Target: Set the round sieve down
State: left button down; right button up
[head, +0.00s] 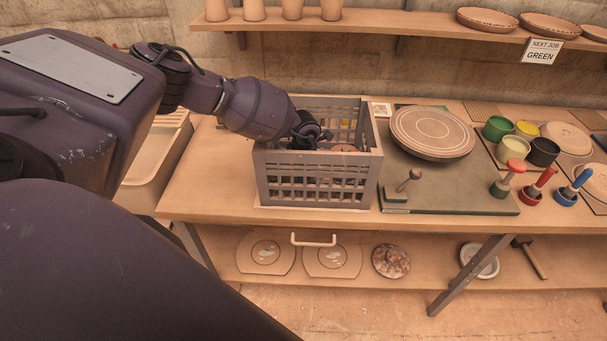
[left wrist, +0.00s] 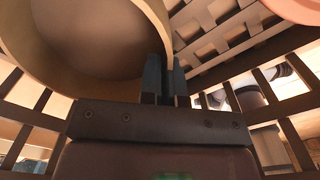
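The left gripper (head: 308,138) reaches down into a grey slatted crate (head: 318,162) on the bench in the head view. In the left wrist view, the fingers of this gripper (left wrist: 165,80) are closed on the rim of a tan round hoop, the round sieve (left wrist: 28,55). The sieve fills the upper left of that view, beside the slatted crate wall (left wrist: 225,35). In the head view the sieve is hidden by my arm and the crate, so I cannot tell whether it touches the crate floor. My right gripper is not in view.
Right of the crate are a green board, a round wheel (head: 432,132), a small-knobbed tool (head: 408,180), paint pots (head: 512,148) and coloured stampers (head: 538,186). A sign (head: 541,51) hangs on the upper shelf. Bare bench lies left of the crate.

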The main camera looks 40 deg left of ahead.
pick_arm(q)
jog(key=shift+f, duration=0.2)
jog(key=c, duration=1.3)
grip_release()
jog(key=shift+r, duration=0.15)
jog(key=shift+r, duration=0.3)
notch_tip(320, 180, up, 12)
jog(key=shift+f, duration=0.25)
jog(key=shift+d+b, duration=0.1)
jog(key=shift+b, duration=0.2)
